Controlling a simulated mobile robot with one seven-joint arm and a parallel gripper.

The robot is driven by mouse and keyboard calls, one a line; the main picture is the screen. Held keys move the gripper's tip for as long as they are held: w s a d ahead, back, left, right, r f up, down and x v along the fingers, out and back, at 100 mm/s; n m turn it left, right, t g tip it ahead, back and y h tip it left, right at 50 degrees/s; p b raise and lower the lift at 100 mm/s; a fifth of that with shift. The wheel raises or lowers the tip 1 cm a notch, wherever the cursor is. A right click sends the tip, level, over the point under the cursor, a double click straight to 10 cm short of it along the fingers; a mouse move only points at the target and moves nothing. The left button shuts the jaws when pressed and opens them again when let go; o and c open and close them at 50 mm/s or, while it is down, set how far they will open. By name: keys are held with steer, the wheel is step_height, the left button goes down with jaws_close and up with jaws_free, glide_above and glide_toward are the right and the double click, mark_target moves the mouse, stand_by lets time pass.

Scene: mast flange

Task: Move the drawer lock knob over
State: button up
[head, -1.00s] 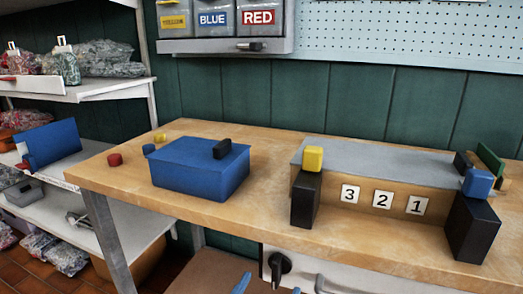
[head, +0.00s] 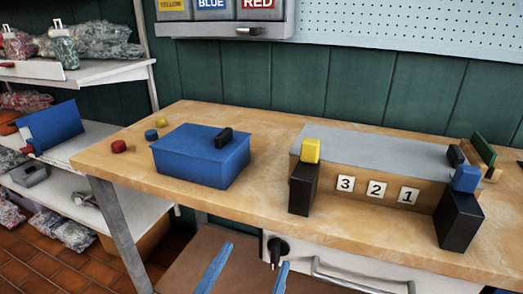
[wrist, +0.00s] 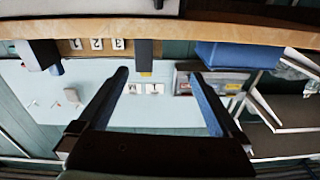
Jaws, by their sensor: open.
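The drawer lock knob (head: 277,248) is black and sits on the left end of the white drawer front (head: 320,262), under the bench top. A dark piece of it also shows at the top edge of the wrist view (wrist: 158,4), which is upside down. My gripper (head: 249,263) shows two blue fingers at the bottom of the head view. They are apart and empty, in front of and below the knob, with the right finger near it in the picture. The wrist view also shows the open fingers (wrist: 160,76) with nothing between them.
A silver drawer handle (head: 362,277) is right of the knob. On the wooden bench (head: 240,220) stand a blue box (head: 195,165), black blocks (head: 303,188) and number tiles (head: 376,188). Shelves (head: 95,70) stand at the left. A brown surface (head: 205,265) lies below the bench.

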steer(key=w+r+t+p, duration=0.1)
steer(key=r+p, duration=0.4)
steer(key=r, duration=0.7)
steer(key=w+d+r+t+y+p, duration=0.1)
steer(key=r+p, duration=0.4)
steer(key=r, duration=0.7)
steer(key=shift+w+d+t, duration=0.25)
steer(key=shift+w+t, duration=0.05)
steer(key=shift+w, duration=0.25)
